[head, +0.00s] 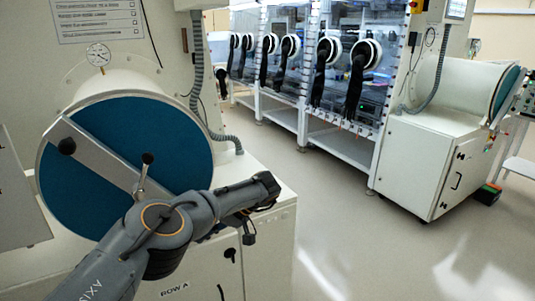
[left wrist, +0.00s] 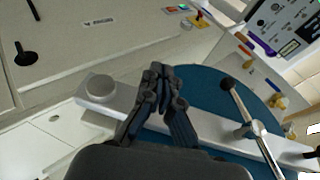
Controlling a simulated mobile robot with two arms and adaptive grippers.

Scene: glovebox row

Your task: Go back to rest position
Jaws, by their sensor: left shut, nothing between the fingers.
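My left gripper (left wrist: 164,76) is shut and empty in the left wrist view, its fingertips together. Behind it lie the blue round door (left wrist: 205,88) and the grey bar (left wrist: 207,127) across it; I cannot tell how far away they are. In the head view my left arm comes in from the bottom left, bends in front of the blue door (head: 175,130) and reaches right, over the white cabinet beside it. Its fingers are not clear there. My right gripper is in neither view.
The door's lever handle (head: 144,172) stands out close to my left arm. A ribbed hose (head: 198,85) and a gauge (head: 98,54) are behind. Gloveboxes with black gloves (head: 325,70) line the back. A white cabinet (head: 430,165) stands right. The floor (head: 340,220) between is clear.

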